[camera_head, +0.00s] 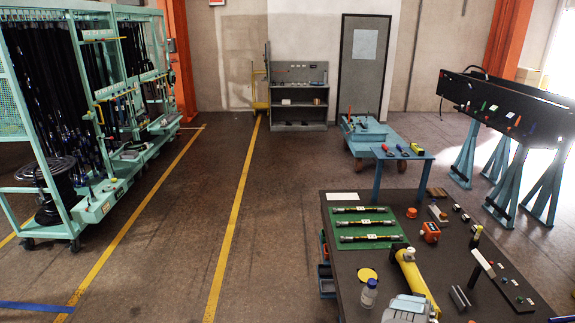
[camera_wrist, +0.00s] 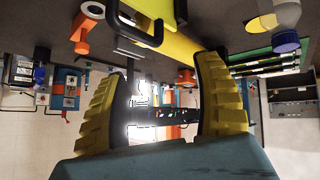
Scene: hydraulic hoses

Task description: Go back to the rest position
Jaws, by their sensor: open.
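My gripper (camera_wrist: 165,68) shows in the wrist view with its two yellow ribbed fingers spread apart. The gap between them is empty and shows the distant background. The wrist view looks upside down, with the dark table top (camera_wrist: 225,15) along its upper edge. A yellow cylinder (camera_wrist: 180,45) with a silver and black part lies beyond the fingertips. I cannot tell how far it is from them. In the head view the yellow cylinder (camera_head: 416,280) lies on the dark workbench (camera_head: 350,268).
A green mat (camera_head: 345,218) with hoses lies at the workbench's far left, and a bottle (camera_head: 369,293) stands near its front. An orange device (camera_head: 430,232) and small parts lie farther right. A hose rack (camera_head: 80,110) stands left. The floor between is clear.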

